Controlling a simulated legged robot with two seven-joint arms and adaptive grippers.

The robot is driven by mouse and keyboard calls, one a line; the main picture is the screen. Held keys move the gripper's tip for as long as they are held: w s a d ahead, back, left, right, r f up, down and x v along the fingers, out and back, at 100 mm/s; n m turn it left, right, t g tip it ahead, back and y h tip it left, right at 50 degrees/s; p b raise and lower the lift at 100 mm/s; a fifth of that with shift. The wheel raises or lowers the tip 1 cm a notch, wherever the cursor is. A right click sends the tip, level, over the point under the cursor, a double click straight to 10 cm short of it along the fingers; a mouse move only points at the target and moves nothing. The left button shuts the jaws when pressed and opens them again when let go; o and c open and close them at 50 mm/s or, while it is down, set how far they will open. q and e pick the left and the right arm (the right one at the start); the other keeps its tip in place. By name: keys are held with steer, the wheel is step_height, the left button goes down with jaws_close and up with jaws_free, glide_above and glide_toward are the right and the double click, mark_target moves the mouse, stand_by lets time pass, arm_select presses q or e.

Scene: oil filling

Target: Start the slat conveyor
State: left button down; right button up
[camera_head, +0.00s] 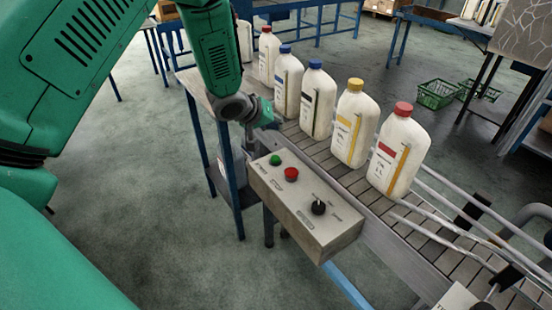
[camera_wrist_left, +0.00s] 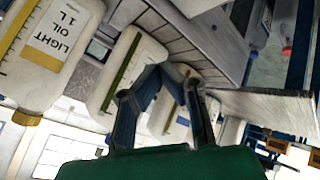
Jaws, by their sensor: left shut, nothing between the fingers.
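The grey control box (camera_head: 330,235) is mounted at the near side of the slat conveyor (camera_head: 352,182). On its top are a green button (camera_head: 275,160), a red button (camera_head: 291,174) and a black knob (camera_head: 318,207). My left gripper (camera_head: 266,117) is just beyond the box's far end, beside the row of bottles and apart from the green button. In the left wrist view my left gripper (camera_wrist_left: 166,72) shows its fingers closed together with nothing held. A small red part (camera_wrist_left: 287,52) shows at the upper right there. My right gripper is not in view.
Several white oil bottles with coloured caps, such as a red-capped one (camera_head: 398,150) and a yellow-capped one (camera_head: 354,122), stand along the conveyor close to my left gripper. Metal guide rails (camera_head: 455,205) lie at the right. Green baskets (camera_head: 437,94) sit on the floor behind.

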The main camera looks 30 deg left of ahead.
mark_target(275, 158)
arm_select(q)
steer(key=f+b, duration=0.4)
steer(key=f, duration=0.1)
steer(key=a+f+b, duration=0.1)
steer(key=f+b, duration=0.1)
steer(key=shift+f, duration=0.3)
steer(key=shift+d+f+b, duration=0.2)
steer(key=shift+f+b, duration=0.3)
steer(key=shift+f, duration=0.05)
steer(key=shift+d, duration=0.2)
steer(key=shift+d, duration=0.1)
steer(key=shift+a, duration=0.3)
steer(key=shift+d, duration=0.15)
steer(key=shift+f, duration=0.1)
